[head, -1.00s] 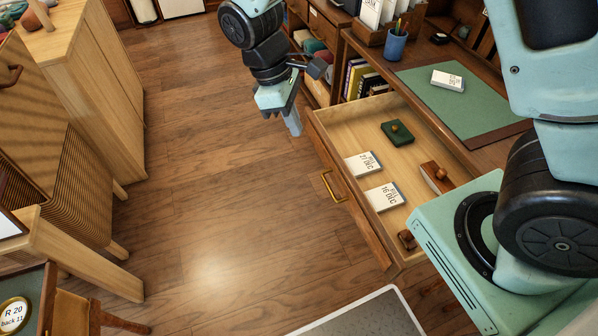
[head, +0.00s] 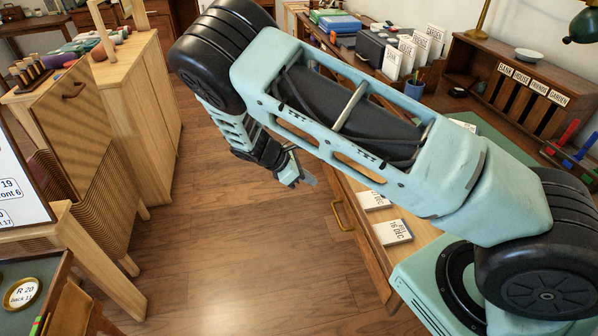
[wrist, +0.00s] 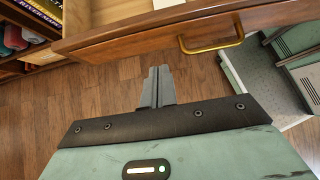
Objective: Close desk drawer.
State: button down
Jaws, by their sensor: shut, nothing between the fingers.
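The desk drawer (head: 362,232) is pulled out from the desk, with a brass handle (head: 341,214) on its wooden front. My arm hides much of the drawer in the head view. Two white date cards (head: 392,232) show inside it. In the wrist view the drawer front (wrist: 150,42) crosses the top of the picture, with its brass handle (wrist: 212,46) right of centre. My gripper (wrist: 157,75) is shut and empty, over the floor outside the drawer, its tips pointing at the front left of the handle. Whether the tips touch the front I cannot tell. The gripper (head: 306,178) also shows in the head view.
A green mat (head: 463,124) lies on the desk top, near a blue pen cup (head: 414,88). A wooden cabinet (head: 133,100) stands across the aisle at left. The floor (head: 235,230) between is clear. Shelves with books (wrist: 45,12) are at upper left in the wrist view.

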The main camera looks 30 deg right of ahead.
aim_at(339, 186)
jog(key=shift+s+d+f+p, duration=0.15)
jog(key=shift+s+d+f, duration=0.2)
jog(key=shift+d, duration=0.7)
jog(key=shift+s+d+f+p, duration=0.15)
jog(key=shift+s+d+f, duration=0.25)
jog(key=shift+d, duration=0.65)
jog(key=shift+s+d+f+p, duration=0.2)
jog(key=shift+d+f, duration=0.3)
jog(key=shift+d, duration=0.55)
jog(key=s+d, duration=0.2)
jog(key=d, duration=0.7)
jog(key=s+d+p, duration=0.1)
jog(key=s+d, duration=0.2)
jog(key=d, duration=0.7)
jog(key=s+d+p, duration=0.1)
jog(key=s+d, duration=0.2)
jog(key=d, duration=0.6)
jog(key=shift+s+d, duration=0.1)
jog(key=shift+d, duration=0.1)
jog(key=shift+a, duration=0.1)
